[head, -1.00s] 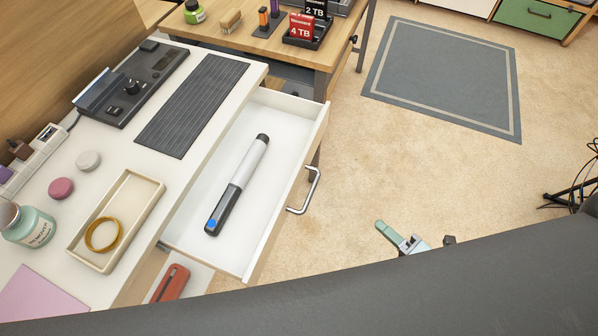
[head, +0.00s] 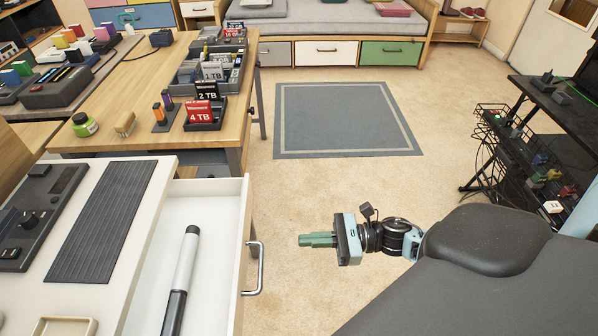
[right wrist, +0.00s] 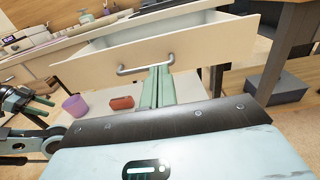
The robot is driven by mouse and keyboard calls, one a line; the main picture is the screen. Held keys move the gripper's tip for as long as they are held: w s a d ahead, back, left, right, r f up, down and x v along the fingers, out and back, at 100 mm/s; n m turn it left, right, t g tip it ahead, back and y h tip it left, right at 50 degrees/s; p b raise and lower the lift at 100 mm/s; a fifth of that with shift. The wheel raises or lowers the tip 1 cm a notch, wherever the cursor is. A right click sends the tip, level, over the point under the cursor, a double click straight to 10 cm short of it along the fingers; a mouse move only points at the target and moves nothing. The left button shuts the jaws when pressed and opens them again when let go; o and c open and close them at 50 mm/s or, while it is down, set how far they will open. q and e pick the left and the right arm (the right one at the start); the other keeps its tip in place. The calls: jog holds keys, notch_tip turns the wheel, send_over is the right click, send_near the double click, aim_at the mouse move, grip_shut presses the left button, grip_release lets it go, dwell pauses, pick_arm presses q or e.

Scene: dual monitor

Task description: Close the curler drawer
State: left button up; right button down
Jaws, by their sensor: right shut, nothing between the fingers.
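The open white drawer (head: 207,205) sticks out to the right from under the white desk top (head: 145,215). Its metal handle (head: 257,270) is on the front panel. A grey and black curler (head: 182,275) lies inside it. My right gripper (head: 303,240) is shut and empty, right of the handle and apart from it, its fingers pointing at the drawer side. In the right wrist view, the green fingers (right wrist: 157,80) are below the drawer front (right wrist: 170,50) and overlap the handle (right wrist: 137,70) in the picture; contact cannot be told.
A wooden table (head: 150,80) with drive boxes stands beyond the drawer. Open carpet and a grey rug (head: 345,120) lie to the right. A black rack (head: 540,160) stands at far right. In the wrist view, a red item (right wrist: 122,103) and purple cup (right wrist: 75,106) sit below the drawer.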

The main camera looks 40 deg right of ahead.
jog(key=p, duration=0.2)
send_near(243, 243)
jog(key=x, duration=0.5)
jog(key=shift+w+a+r, duration=0.1)
jog(key=shift+r, duration=0.05)
jog(key=shift+x, duration=0.75)
jog(key=shift+a, duration=0.1)
jog(key=shift+w+a+b, duration=0.35)
jog(key=shift+a+b, duration=0.05)
jog(key=shift+a, duration=0.05)
jog(key=b+x, duration=0.8)
jog(key=x, duration=1.1)
jog(key=shift+w+a+f, duration=0.15)
jog(key=shift+f, duration=0.05)
jog(key=shift+w+a, duration=0.15)
jog(key=shift+r, duration=0.2)
jog(key=shift+r, duration=0.15)
